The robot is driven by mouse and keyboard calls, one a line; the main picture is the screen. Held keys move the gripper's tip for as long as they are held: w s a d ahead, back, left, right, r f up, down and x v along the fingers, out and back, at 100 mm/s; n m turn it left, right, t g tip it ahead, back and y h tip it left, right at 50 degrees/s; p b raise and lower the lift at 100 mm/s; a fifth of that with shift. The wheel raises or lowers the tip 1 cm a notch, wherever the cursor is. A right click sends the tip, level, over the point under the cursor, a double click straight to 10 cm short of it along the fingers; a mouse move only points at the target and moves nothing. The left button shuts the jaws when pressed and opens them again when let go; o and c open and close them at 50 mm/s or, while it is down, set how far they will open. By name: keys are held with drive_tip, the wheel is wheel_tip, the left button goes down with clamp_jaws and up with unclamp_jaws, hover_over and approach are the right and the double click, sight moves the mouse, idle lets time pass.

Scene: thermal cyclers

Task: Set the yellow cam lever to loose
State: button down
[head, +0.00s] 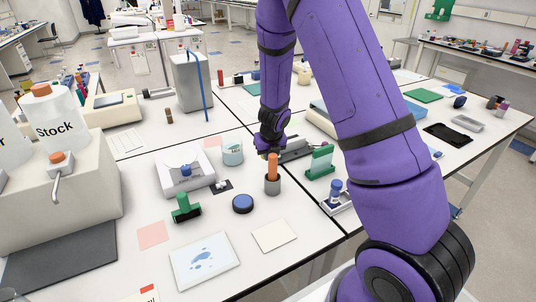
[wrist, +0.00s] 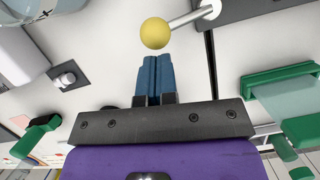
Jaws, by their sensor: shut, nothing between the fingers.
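The cam lever shows in the wrist view as a yellow ball knob (wrist: 155,33) on a silver rod (wrist: 188,19). The rod runs up and right to a pale pivot on a dark grey body (wrist: 245,10), which is cut off by the top edge. My gripper's blue fingers (wrist: 152,60) are pressed together and empty. Their tips lie just below the knob in the picture; I cannot tell if they touch it. In the head view my gripper (head: 270,146) is near the dark device (head: 300,150), and the yellow knob cannot be made out.
A grey cup (head: 272,187) with an orange-handled tool stands in front of my gripper. A green stand (head: 320,162) is to the right, a white beaker (head: 232,153) to the left.

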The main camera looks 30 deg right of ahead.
drive_tip(key=shift+w, duration=0.6)
idle(0.3)
drive_tip(key=shift+s+d+f, duration=0.1)
drive_tip(key=shift+s+d, duration=0.3)
drive_tip(key=shift+s, duration=0.25)
drive_tip(key=v, duration=1)
drive_tip(key=shift+r, duration=0.35)
drive_tip(key=shift+s+r, duration=0.1)
drive_tip(key=shift+s, duration=0.05)
